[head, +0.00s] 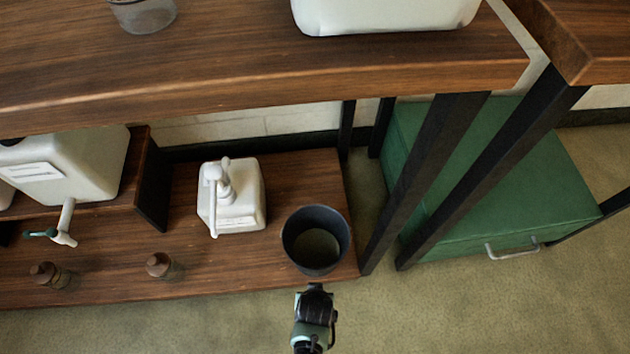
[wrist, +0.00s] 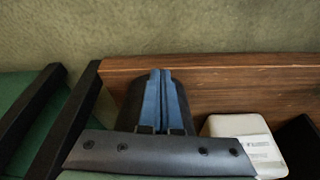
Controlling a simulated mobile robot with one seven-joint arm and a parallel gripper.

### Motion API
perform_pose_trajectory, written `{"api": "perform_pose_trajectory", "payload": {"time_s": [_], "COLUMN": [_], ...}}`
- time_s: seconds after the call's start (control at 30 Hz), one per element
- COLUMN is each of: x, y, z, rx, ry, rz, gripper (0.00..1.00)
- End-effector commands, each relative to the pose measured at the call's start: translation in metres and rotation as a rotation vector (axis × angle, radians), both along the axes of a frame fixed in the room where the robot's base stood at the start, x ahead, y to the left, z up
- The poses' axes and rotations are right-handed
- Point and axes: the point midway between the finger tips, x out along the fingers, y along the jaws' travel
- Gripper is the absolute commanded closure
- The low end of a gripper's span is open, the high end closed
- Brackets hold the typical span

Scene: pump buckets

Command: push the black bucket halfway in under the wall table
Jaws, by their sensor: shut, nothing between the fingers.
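The black bucket (head: 302,262) stands upright at the right front end of a low wooden board (head: 270,275). It sits below and in front of the high wooden tabletop (head: 240,85), which I take to be the wall table. My gripper (head: 315,288) is shut and empty, just at the near side of the bucket. I cannot tell whether it touches. In the wrist view the blue fingers (wrist: 160,95) are together, and they hide part of the dark bucket (wrist: 132,100).
A white pump canister (head: 238,205) stands left of the bucket. Dark table legs (head: 425,180) and a green box (head: 525,200) are on the right. Two small brown-capped bottles (head: 160,265) stand along the board's front at left. The floor (head: 450,315) in front is clear.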

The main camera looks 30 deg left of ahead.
Motion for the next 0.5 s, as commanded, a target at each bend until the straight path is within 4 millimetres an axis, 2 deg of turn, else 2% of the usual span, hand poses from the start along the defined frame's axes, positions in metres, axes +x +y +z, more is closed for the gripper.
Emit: {"api": "perform_pose_trajectory", "payload": {"time_s": [0.03,0.2,0.5], "x": [0.002,0.027,0.038], "y": [0.001,0.013,0.018], "z": [-0.014,-0.009,-0.006], "rx": [0.0,0.001,0.0], "ry": [0.0,-0.003,0.0], "rz": [0.0,0.001,0.001], "gripper": [1.0,1.0,1.0]}}
